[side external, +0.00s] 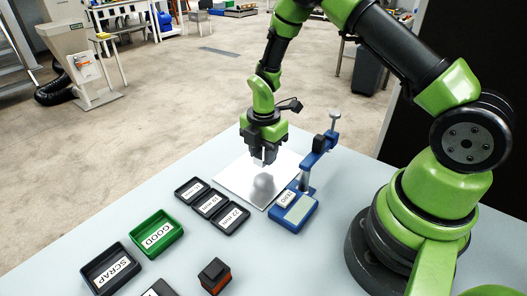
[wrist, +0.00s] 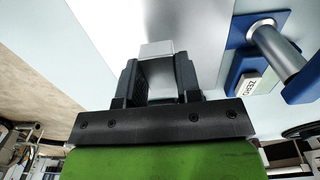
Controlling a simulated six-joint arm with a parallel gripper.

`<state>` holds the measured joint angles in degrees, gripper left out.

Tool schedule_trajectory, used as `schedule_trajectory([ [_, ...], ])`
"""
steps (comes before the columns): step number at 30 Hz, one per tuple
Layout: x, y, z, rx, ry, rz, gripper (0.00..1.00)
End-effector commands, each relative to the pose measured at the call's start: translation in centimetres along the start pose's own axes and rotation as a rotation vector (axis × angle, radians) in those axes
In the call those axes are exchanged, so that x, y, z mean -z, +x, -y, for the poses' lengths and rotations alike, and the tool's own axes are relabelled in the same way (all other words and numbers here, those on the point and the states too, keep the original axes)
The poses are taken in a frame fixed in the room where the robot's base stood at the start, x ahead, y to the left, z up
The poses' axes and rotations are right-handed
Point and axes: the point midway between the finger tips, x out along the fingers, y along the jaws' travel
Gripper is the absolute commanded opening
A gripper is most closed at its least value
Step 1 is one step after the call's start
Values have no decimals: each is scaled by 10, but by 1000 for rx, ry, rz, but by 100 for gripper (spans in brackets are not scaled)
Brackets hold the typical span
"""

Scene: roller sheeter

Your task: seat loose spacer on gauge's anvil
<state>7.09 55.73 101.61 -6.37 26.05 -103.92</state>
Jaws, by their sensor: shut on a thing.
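My gripper (side external: 262,158) points down above the bright metal plate (side external: 232,184), left of the gauge. It is shut on a small pale grey block, the spacer (wrist: 157,48), which shows between and beyond the fingertips in the wrist view (wrist: 158,75). The spacer is held clear of the plate. The blue gauge (side external: 297,212) stands at the plate's right edge, with a post, an upper arm and a ZERO label. Its base and metal post also show at the right of the wrist view (wrist: 277,47). I cannot make out the anvil clearly.
Several small black labelled trays (side external: 231,228) stand in a row left of the plate. A green GOOD tray (side external: 173,243) and a black SCRAP tray (side external: 93,285) lie further left. A black and orange block (side external: 222,287) is at the front. The left far table is clear.

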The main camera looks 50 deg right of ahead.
Motion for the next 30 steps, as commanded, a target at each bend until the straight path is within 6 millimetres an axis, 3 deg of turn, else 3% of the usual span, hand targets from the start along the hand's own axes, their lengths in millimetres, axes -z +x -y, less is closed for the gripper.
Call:
schedule_trajectory([
  [30,0,13,0,0,0,0,3],
])
